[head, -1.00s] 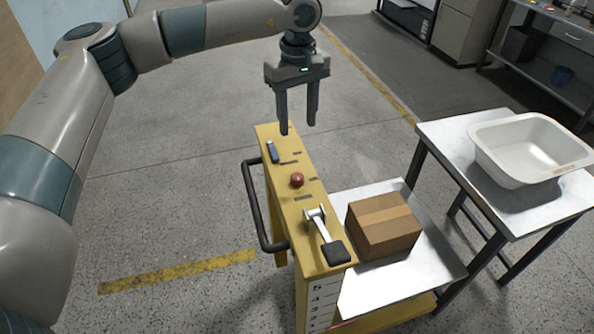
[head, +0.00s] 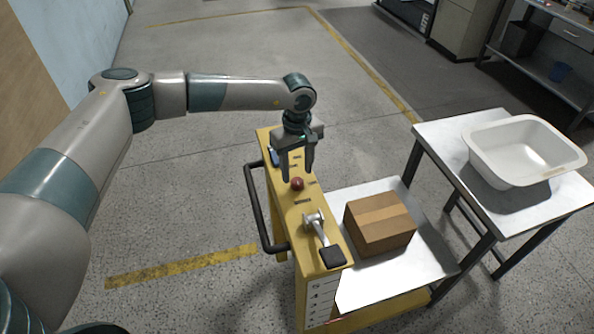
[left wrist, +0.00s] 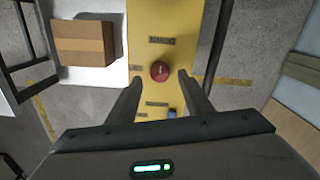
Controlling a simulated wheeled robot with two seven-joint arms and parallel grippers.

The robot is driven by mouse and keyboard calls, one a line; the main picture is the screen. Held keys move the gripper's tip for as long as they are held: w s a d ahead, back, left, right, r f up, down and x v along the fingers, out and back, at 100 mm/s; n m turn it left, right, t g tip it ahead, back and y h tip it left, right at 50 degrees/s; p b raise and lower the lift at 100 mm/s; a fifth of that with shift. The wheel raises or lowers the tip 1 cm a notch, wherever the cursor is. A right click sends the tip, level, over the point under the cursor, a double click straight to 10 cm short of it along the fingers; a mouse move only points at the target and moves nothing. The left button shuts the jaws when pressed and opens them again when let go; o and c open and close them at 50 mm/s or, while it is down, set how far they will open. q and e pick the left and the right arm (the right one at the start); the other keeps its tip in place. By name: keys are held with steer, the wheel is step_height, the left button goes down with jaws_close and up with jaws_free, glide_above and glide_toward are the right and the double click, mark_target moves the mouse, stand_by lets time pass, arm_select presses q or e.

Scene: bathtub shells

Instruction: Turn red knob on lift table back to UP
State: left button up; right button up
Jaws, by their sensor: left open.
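The red knob (head: 297,184) sits on top of the yellow lift table panel (head: 310,228), between small dark labels. It also shows in the left wrist view (left wrist: 160,71), just beyond and between the fingertips. My left gripper (head: 296,174) is open and points down over the panel near the knob, its fingers on either side of it. I cannot tell how high the tips are above the panel. The label wording is too small to read. My right gripper is not in view.
A metal lever with a black pad (head: 331,256) and a blue switch (head: 273,157) are on the same panel. A black handle (head: 256,205) runs along its left side. A cardboard box (head: 380,224) rests on the lift platform. A white tub (head: 525,150) stands on a table at right.

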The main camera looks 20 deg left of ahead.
mark_target(297, 180)
arm_select(q)
steer(key=shift+f+p, duration=0.55)
steer(key=shift+f, duration=1.25)
steer(key=c, duration=1.1)
steer(key=shift+o, duration=0.2)
